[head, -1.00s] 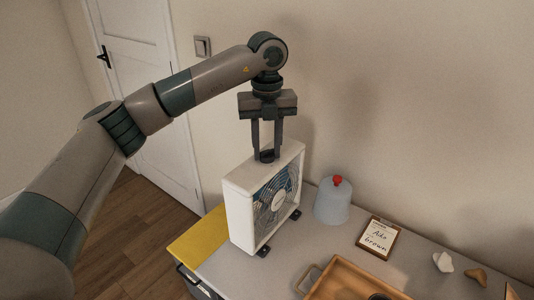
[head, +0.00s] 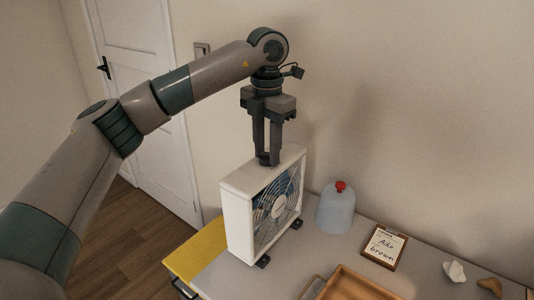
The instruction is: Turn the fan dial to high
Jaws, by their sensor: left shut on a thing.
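The white box fan (head: 240,214) stands upright on the left part of the table, its blue-bladed grille facing right. My left gripper (head: 268,160) points straight down at the top of the fan. Its fingers are shut on the fan dial, which is mostly hidden between the fingertips. The dial's setting marks cannot be read from here. My right gripper is not in view.
Right of the fan stands a pale blue bell-shaped object (head: 335,213) with a red knob. A yellow sheet (head: 193,252) lies at the table's left end.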

